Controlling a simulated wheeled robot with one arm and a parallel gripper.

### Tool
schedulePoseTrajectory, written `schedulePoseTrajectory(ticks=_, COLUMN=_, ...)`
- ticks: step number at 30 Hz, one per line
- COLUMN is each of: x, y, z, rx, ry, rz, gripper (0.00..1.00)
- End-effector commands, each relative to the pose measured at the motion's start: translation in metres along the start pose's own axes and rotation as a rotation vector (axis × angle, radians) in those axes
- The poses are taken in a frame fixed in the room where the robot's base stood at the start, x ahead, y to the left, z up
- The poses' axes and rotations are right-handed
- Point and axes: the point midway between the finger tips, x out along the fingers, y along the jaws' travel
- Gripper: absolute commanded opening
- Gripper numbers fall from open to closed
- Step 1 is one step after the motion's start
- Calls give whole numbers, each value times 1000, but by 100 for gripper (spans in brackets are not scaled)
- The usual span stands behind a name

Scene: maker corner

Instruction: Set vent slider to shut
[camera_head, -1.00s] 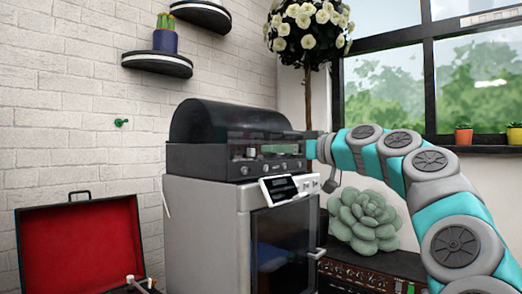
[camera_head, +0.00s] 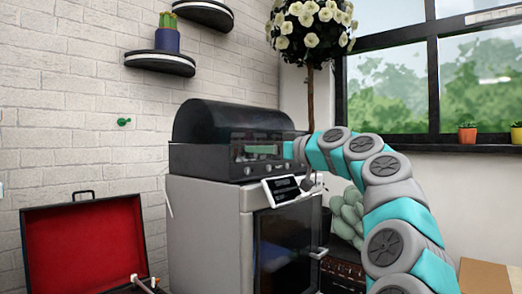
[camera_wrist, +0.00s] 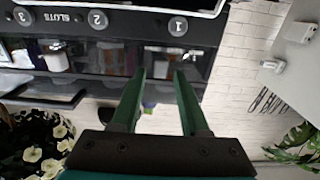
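The black machine with a domed lid (camera_head: 232,122) stands on a grey cabinet, with small controls on its front. Beyond the tips is a dark panel (camera_wrist: 120,22), seen upside down, marked SLOTS and 1, 2, 3. Small pale control-like parts lie by the marks, one near the 1 (camera_wrist: 190,56). I cannot tell which part is the vent slider or its setting.
A grey cabinet (camera_head: 205,228) with a dark glass door carries the machine, and a tilted display (camera_head: 283,190) sits at its front edge. An open red-lined case (camera_head: 82,240) stands at left. A white-flowered tree (camera_head: 312,25) and a succulent (camera_head: 348,212) are near my arm.

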Motion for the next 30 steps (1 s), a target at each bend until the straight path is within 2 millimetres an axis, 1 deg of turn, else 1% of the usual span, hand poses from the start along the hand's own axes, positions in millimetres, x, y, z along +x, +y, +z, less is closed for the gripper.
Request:
schedulePoseTrajectory(ticks=1, x=0, y=0, z=0, rx=0, ry=0, rz=0, gripper=38)
schedulePoseTrajectory(ticks=11, x=0, y=0, z=0, rx=0, ry=0, rz=0, gripper=1)
schedulePoseTrajectory(ticks=30, x=0, y=0, z=0, rx=0, ry=-1, rz=0, gripper=0)
